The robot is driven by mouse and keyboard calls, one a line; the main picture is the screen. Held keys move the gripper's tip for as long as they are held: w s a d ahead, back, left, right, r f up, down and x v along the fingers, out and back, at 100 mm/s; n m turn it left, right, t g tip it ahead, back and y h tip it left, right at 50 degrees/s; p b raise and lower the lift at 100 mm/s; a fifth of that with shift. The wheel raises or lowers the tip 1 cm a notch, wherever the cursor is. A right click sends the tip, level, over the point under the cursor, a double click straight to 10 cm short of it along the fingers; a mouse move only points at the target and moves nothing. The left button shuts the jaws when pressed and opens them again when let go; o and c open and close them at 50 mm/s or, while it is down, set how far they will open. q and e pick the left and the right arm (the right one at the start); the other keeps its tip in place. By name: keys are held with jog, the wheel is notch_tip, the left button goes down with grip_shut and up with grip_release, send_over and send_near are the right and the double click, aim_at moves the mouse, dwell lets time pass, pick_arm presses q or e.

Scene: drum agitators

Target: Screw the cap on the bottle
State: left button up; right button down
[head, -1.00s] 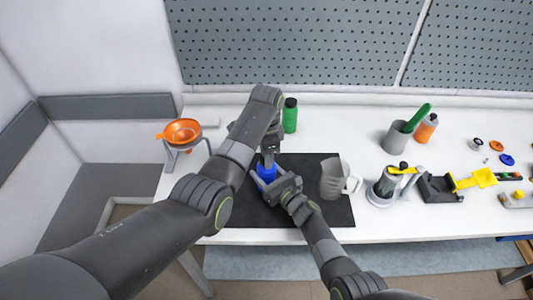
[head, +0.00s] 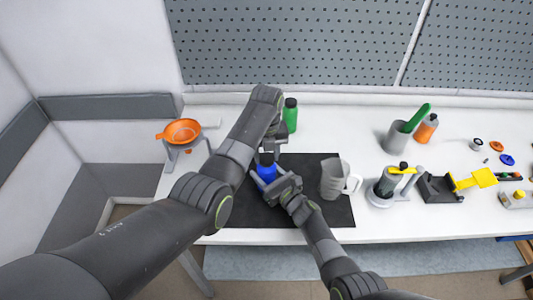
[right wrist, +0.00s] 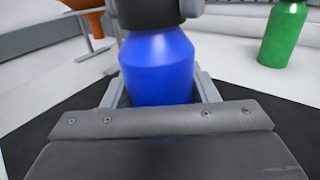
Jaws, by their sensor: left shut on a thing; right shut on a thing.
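The blue bottle (head: 266,174) stands upright on the black mat (head: 330,214). It also shows large in the right wrist view (right wrist: 158,68). My right gripper (head: 269,179) is shut around the bottle's body, with one finger on each side. The black cap (right wrist: 148,12) sits at the top of the bottle, upright and in line with it. My left gripper (head: 267,154) comes from above and is shut on the cap. The bottle's neck and thread are hidden, so I cannot tell how tightly the cap is seated.
A grey jug (head: 332,180) stands on the mat to the right. A green bottle (head: 289,116) stands behind, and an orange funnel (head: 182,131) on a stand is at the left. Several other items fill the table's right side. The mat's front right is clear.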

pick_arm(q)
jog(key=shift+m, duration=1.3)
jog(key=o, duration=0.9)
jog(key=shift+o, duration=0.2)
jog(key=shift+r, duration=2.25)
jog(key=shift+c, duration=0.2)
